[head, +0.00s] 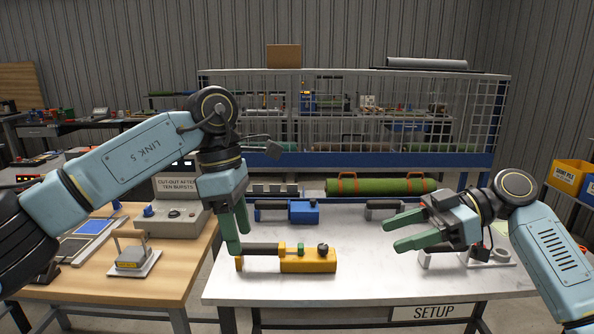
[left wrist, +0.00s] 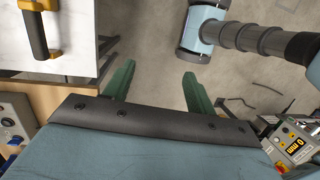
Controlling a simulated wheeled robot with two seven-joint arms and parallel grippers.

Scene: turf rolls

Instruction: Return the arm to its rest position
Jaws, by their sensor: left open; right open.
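My left gripper (head: 236,232) points down in the head view, in front of the left end of a yellow tool (head: 308,260) with a black handle. The left wrist view shows its two green fingers apart with nothing between them (left wrist: 157,88), and grey floor beyond. The tool also shows at the upper left of the left wrist view (left wrist: 39,36), outside the fingers. My right gripper (head: 394,232) is open and empty above the right part of the white table (head: 365,285), its fingers pointing left.
A wooden bench (head: 150,285) with a control box (head: 170,219) stands at the left. A blue tool (head: 303,211) lies towards the white table's back. A green roll (head: 385,187) with orange straps lies behind it, before a mesh screen (head: 488,110). The table's front middle is clear.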

